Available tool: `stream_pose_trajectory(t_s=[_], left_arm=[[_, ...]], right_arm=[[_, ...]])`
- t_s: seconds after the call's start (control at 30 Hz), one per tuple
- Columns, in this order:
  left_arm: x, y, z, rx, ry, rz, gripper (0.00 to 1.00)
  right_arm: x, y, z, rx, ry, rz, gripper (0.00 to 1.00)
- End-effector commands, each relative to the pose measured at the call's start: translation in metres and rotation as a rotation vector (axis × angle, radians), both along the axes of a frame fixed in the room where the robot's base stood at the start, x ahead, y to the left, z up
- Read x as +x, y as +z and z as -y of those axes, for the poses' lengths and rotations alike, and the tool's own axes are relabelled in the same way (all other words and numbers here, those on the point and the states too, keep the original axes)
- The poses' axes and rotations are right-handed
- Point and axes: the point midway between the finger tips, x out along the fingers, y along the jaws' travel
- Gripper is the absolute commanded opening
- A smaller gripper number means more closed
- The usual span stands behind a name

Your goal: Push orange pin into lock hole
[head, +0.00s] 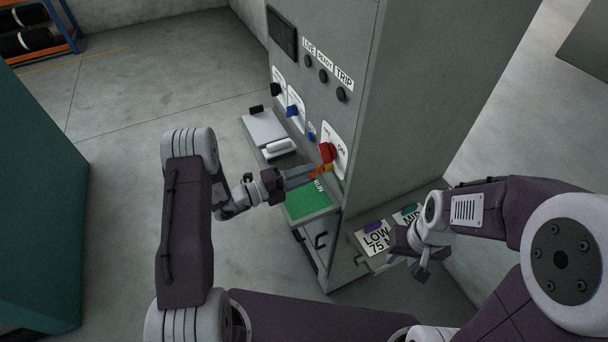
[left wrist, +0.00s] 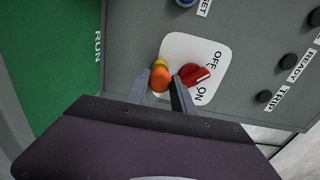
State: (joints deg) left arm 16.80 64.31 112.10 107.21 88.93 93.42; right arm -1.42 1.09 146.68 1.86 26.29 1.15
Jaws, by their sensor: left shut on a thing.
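The orange pin (left wrist: 160,79) is between the fingers of my left gripper (left wrist: 163,90), which is shut on it. The pin points at a yellow part (left wrist: 160,63) on the white plate, beside the red switch (left wrist: 195,74) marked OFF and ON. I cannot tell how deep the pin sits; the lock hole is hidden behind it. In the head view my left gripper (head: 312,173) is at the cabinet front, just below the red switch (head: 326,152). My right gripper (head: 410,265) hangs low at the right, near a label plate; its finger opening is unclear.
The grey cabinet (head: 405,110) fills the middle. A green RUN panel (head: 308,203) lies just under my left gripper. LOW (head: 376,238) and MID labelled plates are at the lower right. A pale shelf with a white object is left of the cabinet. Open floor lies left.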

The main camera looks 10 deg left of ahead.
Motion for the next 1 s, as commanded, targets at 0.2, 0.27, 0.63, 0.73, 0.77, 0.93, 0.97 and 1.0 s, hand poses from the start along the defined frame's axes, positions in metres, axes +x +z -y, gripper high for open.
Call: stream_pose_trajectory(t_s=[0.2,0.27,0.63,0.73,0.77,0.93,0.97,1.0], left_arm=[[0.003,0.000,0.006,0.000,-0.002,0.000,0.00],[0.003,0.000,0.006,0.000,-0.001,0.000,0.00],[0.003,0.000,0.006,0.000,-0.001,0.000,0.55],[0.003,0.000,0.006,0.000,0.000,0.000,0.55],[0.004,0.000,0.006,0.000,0.000,0.000,0.55],[-0.001,-0.002,-0.003,0.001,0.005,0.001,0.55],[-0.004,-0.003,-0.008,0.000,0.004,0.000,0.55],[-0.008,-0.004,-0.015,0.000,0.006,0.000,0.55]], right_arm=[[0.000,0.000,0.000,0.000,0.000,0.000,0.36],[0.000,0.000,0.000,0.000,0.000,0.000,0.36],[0.000,0.000,0.000,0.000,0.000,0.000,0.36],[0.000,0.000,0.000,0.000,0.000,0.000,0.36],[0.000,0.000,0.000,0.000,0.000,0.000,0.36],[0.000,-0.005,0.000,0.000,0.000,0.000,0.36],[0.000,-0.008,0.000,0.000,0.000,0.000,0.36],[0.000,-0.012,0.000,0.000,0.000,0.000,0.36]])
